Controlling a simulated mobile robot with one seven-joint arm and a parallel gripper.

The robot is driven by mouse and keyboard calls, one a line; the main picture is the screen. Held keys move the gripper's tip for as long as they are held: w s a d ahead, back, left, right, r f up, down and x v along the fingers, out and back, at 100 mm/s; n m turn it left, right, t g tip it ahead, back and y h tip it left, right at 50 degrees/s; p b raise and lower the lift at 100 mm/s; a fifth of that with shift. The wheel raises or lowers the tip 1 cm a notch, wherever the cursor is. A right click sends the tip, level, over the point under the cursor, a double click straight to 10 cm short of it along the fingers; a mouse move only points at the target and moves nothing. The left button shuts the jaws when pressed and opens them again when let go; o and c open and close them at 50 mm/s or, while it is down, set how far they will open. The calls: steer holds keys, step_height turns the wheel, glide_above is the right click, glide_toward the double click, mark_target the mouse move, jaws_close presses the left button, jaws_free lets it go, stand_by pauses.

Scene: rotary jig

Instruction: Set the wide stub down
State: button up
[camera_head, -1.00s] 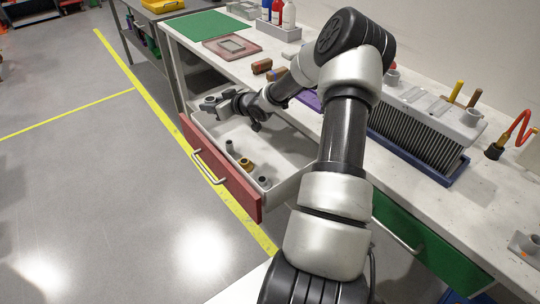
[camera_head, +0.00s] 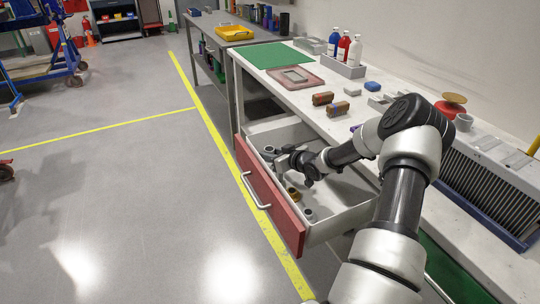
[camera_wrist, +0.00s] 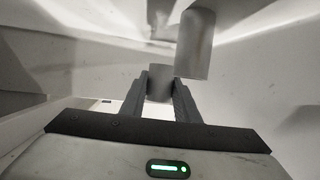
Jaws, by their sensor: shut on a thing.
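The wide stub (camera_wrist: 160,82), a plain grey cylinder, sits between the two dark fingers of my gripper (camera_wrist: 160,98) in the wrist view. My gripper is shut on it. In the head view my gripper (camera_head: 279,161) is low inside the open red-fronted drawer (camera_head: 272,195), near its far end. I cannot tell whether the stub touches the drawer floor. A taller grey cylinder (camera_wrist: 196,45) stands just beyond and right of the held stub in the wrist view.
A brass-coloured piece (camera_head: 293,193) and a small grey piece (camera_head: 308,213) stand in the near part of the drawer. The drawer walls are close around my gripper. The worktop above holds brown blocks (camera_head: 338,109), a pink tray (camera_head: 294,77) and bottles (camera_head: 343,47).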

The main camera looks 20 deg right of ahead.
steer(key=shift+f, duration=0.1)
steer(key=shift+f+b, duration=0.45)
steer(key=shift+f, duration=0.05)
steer(key=o, duration=1)
steer(key=shift+o, duration=0.2)
steer(key=shift+r, duration=0.2)
steer(key=r+p+v, duration=0.1)
steer(key=p+v, duration=0.3)
steer(key=v, duration=0.8)
